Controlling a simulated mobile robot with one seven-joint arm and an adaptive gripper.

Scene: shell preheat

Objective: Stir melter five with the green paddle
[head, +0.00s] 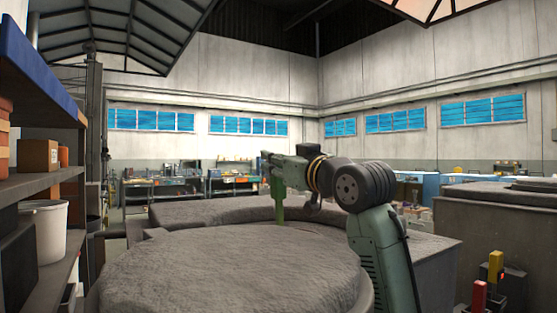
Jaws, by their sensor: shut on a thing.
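My gripper (277,180) is right of centre in the head view, shut on the green paddle (280,209). The paddle hangs roughly upright below the gripper. Its lower end reaches the grey surface behind the front round vessel; whether it goes into it or stops above it I cannot tell. A large round vessel with a rough grey top (220,272) fills the foreground. A second rough grey surface (195,211) lies behind it, under the paddle. No number shows, so I cannot tell which is melter five.
A shelf (62,178) at the left holds a cardboard box (38,157) and a white bucket (46,235). At the lower right are a yellow handle (496,264) and a red handle (480,297). Another large grey block (490,230) stands at the right. Workbenches line the back wall.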

